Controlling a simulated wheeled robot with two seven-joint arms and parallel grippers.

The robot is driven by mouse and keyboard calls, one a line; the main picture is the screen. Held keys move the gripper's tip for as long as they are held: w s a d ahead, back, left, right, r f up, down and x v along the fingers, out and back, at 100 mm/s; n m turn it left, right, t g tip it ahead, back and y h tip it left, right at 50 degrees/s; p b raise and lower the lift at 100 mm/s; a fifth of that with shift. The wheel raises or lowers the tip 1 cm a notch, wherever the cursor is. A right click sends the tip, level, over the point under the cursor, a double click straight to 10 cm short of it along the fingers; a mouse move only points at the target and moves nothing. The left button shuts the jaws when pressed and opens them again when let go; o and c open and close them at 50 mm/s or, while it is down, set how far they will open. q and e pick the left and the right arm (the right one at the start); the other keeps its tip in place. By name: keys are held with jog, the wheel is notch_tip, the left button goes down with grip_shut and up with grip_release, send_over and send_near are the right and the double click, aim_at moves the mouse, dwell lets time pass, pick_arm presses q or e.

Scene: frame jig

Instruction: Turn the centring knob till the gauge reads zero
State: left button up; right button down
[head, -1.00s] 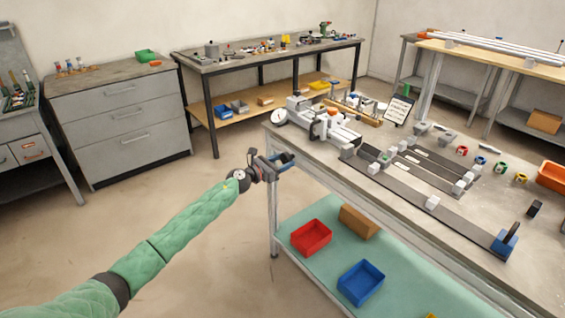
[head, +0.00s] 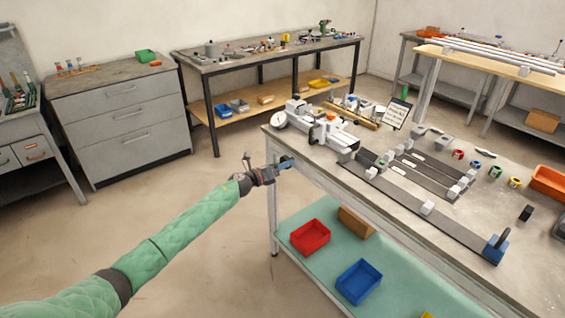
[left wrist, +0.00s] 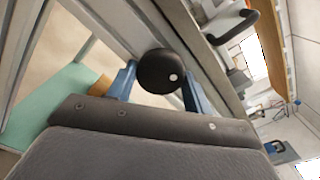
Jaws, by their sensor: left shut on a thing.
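My left gripper (head: 286,163) is at the front edge of the workbench near its left corner. In the left wrist view, its two blue fingers (left wrist: 158,88) stand on either side of a round black knob (left wrist: 160,70) with a white dot, and are shut on it. The dot is on the knob's right side in that view. The knob cannot be made out in the head view. A round white dial (head: 279,120), which looks like the gauge, is at the left end of the jig (head: 312,115). Its reading is too small to tell. My right gripper is not in view.
The workbench (head: 500,183) carries dark rails, grey blocks and a small sign (head: 397,113). A red bin (head: 310,237) and a blue bin (head: 358,281) stand on the shelf below. The floor left of the bench is clear.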

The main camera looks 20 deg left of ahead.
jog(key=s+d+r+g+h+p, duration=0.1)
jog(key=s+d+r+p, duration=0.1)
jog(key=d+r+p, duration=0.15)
pick_arm(q)
jog(key=shift+r+n+p, duration=0.15)
jog(key=shift+n+p, duration=1.3)
jog(key=shift+n, duration=4.95)
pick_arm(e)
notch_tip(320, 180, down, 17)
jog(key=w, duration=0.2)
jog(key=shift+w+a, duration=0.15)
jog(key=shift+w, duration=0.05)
pick_arm(q)
jog(key=o, duration=0.9)
jog(key=shift+a, duration=0.1)
jog(key=shift+s, duration=0.15)
